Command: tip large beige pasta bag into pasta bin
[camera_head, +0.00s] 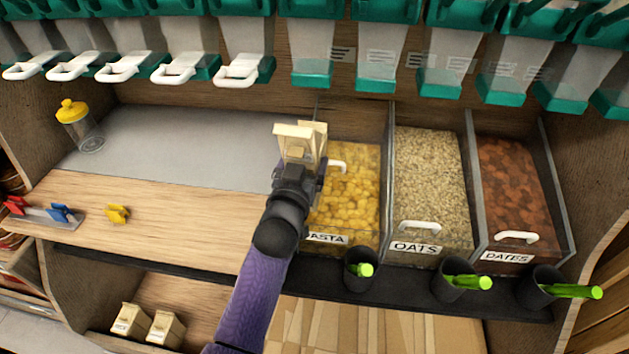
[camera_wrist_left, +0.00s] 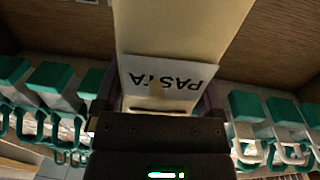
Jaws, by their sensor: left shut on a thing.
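A large beige pasta bag (camera_head: 295,140) is held above the left part of the pasta bin (camera_head: 352,185). In the left wrist view the bag (camera_wrist_left: 178,35) fills the upper middle, its white PASTA label upside down. My left gripper (camera_head: 300,168) is shut on the bag; its hand and arm cover the bin's left edge and part of its label. The bin holds yellow pasta, and a white scoop handle shows partly behind the gripper. Whether pasta is leaving the bag cannot be seen. My right gripper is not in view.
The oats bin (camera_head: 430,185) and dates bin (camera_head: 512,190) stand to the right. Green-handled tools (camera_head: 461,282) sit in black cups in front. Dispensers (camera_head: 380,60) hang above. A yellow-lidded jar (camera_head: 80,125) and clips (camera_head: 117,214) are left; two small beige bags (camera_head: 165,327) stand below.

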